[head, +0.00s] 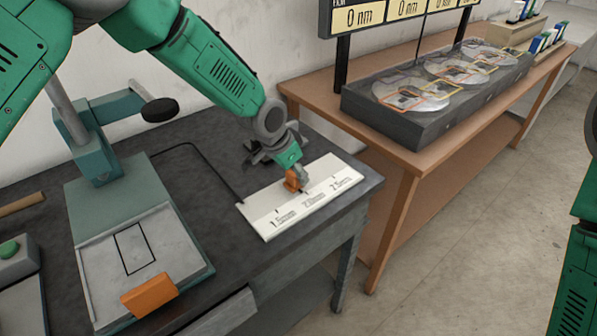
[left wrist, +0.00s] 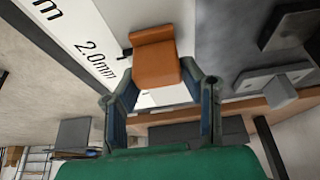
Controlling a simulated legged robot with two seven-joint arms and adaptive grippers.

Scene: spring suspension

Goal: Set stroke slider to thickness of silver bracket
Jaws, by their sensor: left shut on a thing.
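The stroke slider is an orange knob (head: 292,180) on a white scale plate (head: 262,222) marked 1.5mm, 2.0mm and 2.5mm. It stands by the 2.0mm tick; the exact alignment is hard to tell. In the left wrist view the orange knob (left wrist: 155,62) sits between the fingers, beside the 2.0mm label. My left gripper (head: 291,168) reaches down from above and is shut on it. A grey piece with a hole (left wrist: 274,80) lies beyond the plate in the left wrist view; I cannot tell whether it is the silver bracket. My right gripper is out of view.
A teal press stand (head: 95,140) with a plate and an orange block (head: 149,295) stands on the dark bench. A wooden table (head: 400,160) to the right holds a grey box (head: 440,120) with discs below a display reading 0 nm. Floor lies between.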

